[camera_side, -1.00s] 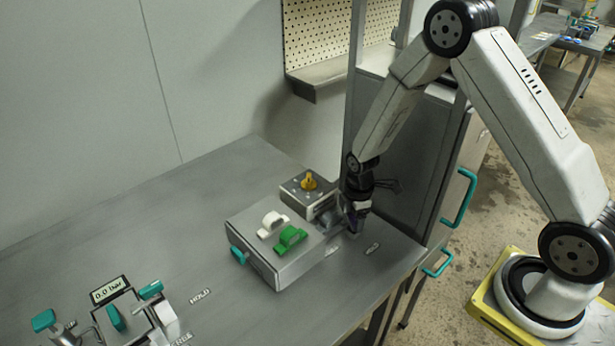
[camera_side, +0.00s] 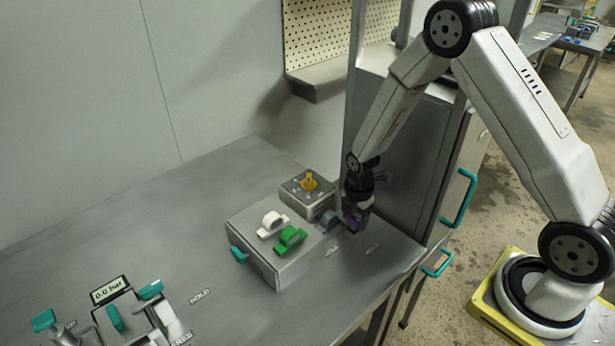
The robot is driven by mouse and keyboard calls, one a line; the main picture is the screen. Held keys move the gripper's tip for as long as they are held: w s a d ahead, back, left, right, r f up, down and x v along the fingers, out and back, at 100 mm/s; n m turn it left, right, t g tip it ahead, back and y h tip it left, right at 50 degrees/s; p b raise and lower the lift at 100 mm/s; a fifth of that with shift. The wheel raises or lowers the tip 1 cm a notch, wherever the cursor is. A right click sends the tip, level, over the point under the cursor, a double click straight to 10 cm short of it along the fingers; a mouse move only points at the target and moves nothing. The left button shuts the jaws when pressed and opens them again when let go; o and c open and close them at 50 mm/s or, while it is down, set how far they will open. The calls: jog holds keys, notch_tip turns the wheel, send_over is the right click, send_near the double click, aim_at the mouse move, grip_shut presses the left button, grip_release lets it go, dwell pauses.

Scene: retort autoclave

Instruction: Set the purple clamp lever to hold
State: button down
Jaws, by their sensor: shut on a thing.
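My gripper (camera_side: 355,220) points down at the right side of the bench, beside the grey box. It is shut on the purple clamp lever (camera_side: 353,222), of which only a small purple part shows between the fingers. The rest of the lever is hidden by the gripper. A grey lever base (camera_side: 328,222) sits just left of the fingers. Two small labels lie on the bench below, one (camera_side: 332,251) near the box and one (camera_side: 373,250) further right; their words are too small to read surely.
A grey box (camera_side: 262,252) with white (camera_side: 272,224) and green (camera_side: 290,240) handles stands left of my gripper. A box with a yellow knob (camera_side: 309,181) is behind it. A grey cabinet (camera_side: 405,160) stands close on the right.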

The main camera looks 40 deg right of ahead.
aim_at(355, 218)
grip_release()
jog(key=shift+r, duration=0.15)
jog(key=shift+r, duration=3.75)
jog(key=shift+r, duration=0.1)
jog(key=shift+s+a+r+m, duration=0.25)
jog(key=shift+s+r+m, duration=0.3)
jog(key=shift+m, duration=0.35)
jog(key=s+a+r+m+t, duration=0.2)
jog(key=s+a+r+m, duration=0.2)
jog(key=m, duration=1.2)
jog(key=shift+s+r+t, duration=0.3)
jog(key=shift+s+r, duration=1.5)
jog(key=shift+s, duration=1.5)
